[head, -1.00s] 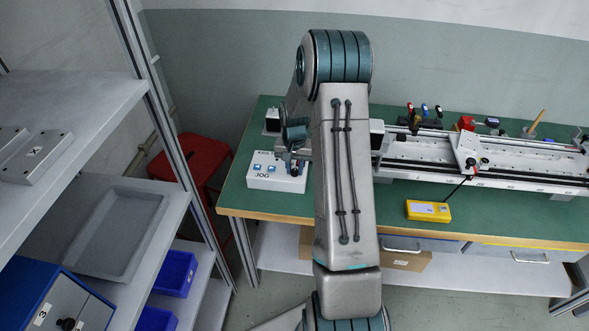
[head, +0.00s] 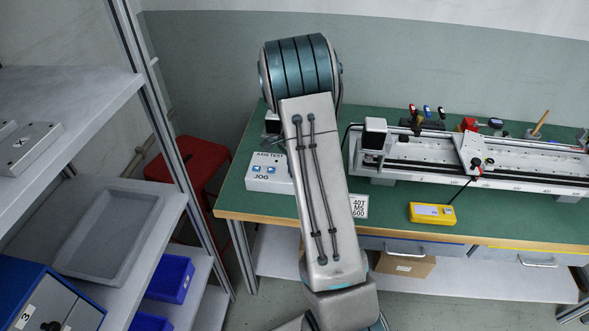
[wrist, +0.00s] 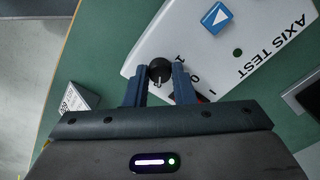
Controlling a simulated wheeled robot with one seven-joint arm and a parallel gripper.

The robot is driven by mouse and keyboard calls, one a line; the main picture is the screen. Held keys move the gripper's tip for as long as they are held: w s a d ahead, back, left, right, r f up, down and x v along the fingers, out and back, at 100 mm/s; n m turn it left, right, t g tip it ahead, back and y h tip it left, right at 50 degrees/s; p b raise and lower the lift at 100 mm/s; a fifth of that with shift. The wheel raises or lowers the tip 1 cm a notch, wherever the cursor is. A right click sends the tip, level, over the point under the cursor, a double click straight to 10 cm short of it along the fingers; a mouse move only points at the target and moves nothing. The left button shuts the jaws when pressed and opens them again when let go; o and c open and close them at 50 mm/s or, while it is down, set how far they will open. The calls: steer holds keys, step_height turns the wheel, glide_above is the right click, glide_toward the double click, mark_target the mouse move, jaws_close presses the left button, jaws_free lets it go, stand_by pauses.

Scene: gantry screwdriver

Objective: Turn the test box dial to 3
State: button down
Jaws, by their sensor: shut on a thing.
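The white test box (head: 258,182), marked AXIS TEST and JOG, sits on the green bench at its left end, partly covered by my arm in the head view. In the wrist view the box (wrist: 205,40) shows a blue arrow button, a green dot and small marks beside the dial. The black round dial (wrist: 160,69) stands near the box's edge, between my fingertips. My gripper (wrist: 160,82) is shut on the dial. The dial's pointer and setting are not clear. In the head view my gripper and the dial are hidden behind my arm.
A white gantry rail (head: 450,160) runs along the bench to the right. A yellow device (head: 432,213) and a small card (head: 359,206) lie near the front edge. A red stool (head: 195,165) and grey shelving (head: 60,95) stand at the left.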

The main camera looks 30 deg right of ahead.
steer(key=shift+m, duration=0.6)
steer(key=c, duration=1.2)
jaws_free()
steer(key=shift+r, duration=0.1)
step_height(320, 180, up, 14)
